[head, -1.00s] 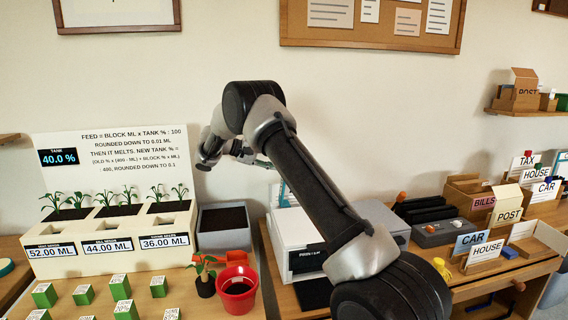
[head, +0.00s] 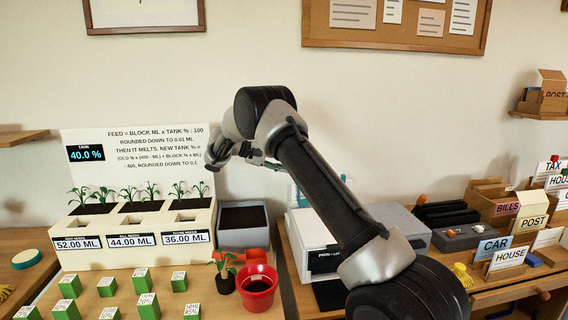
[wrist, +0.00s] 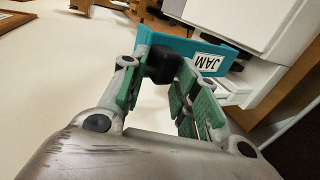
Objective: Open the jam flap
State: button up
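The teal jam flap (wrist: 215,66), with a white JAM label seen upside down, is ahead of my gripper (wrist: 163,75) in the wrist view. A black knob (wrist: 160,62) on the flap sits between my two green-padded fingers, which close up to it on both sides. The flap stands out at an angle from the white printer (wrist: 250,25), with a gap between them on the right.
A grey bin (head: 243,236) and a red pot (head: 259,289) stand left of the printer. The planter box (head: 135,250) and several green blocks are farther left. Sorting boxes and signs crowd the bench at right (head: 490,250).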

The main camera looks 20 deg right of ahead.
jog(key=shift+o, duration=1.3)
jog(key=shift+s+d+f, duration=0.1)
jog(key=shift+f, duration=0.75)
jog(key=shift+r, duration=0.15)
jog(key=v, duration=1.2)
jog(key=shift+r, duration=0.25)
jog(key=shift+d, duration=0.1)
